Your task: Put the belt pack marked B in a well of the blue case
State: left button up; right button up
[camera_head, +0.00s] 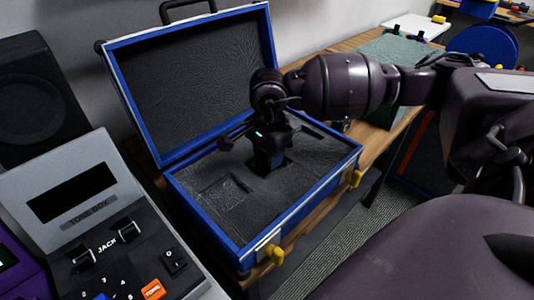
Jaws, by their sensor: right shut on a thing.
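The blue case (214,239) stands open on a wooden table, its lid tilted up at the back. Its dark foam holds a square well (222,194) at the left that looks empty, and another well around the middle. My right gripper (266,155) points down over the middle of the case, shut on a dark belt pack (268,161) with a small green light. The lower end of the pack is at or in the middle well; how deep it sits I cannot tell. No letter on the pack is readable. My left gripper is not in view.
A grey tone box (72,198) with jacks and an orange button stands close at the left front, before a black speaker (36,100). Yellow latches (270,254) stick out from the case front. A blue reel (484,45) is at the far right.

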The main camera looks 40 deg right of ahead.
jog(key=shift+r, duration=0.15)
jog(key=shift+f, duration=0.25)
jog(key=o, duration=1.1)
jog(key=shift+c, duration=0.2)
jog(key=shift+r, duration=0.15)
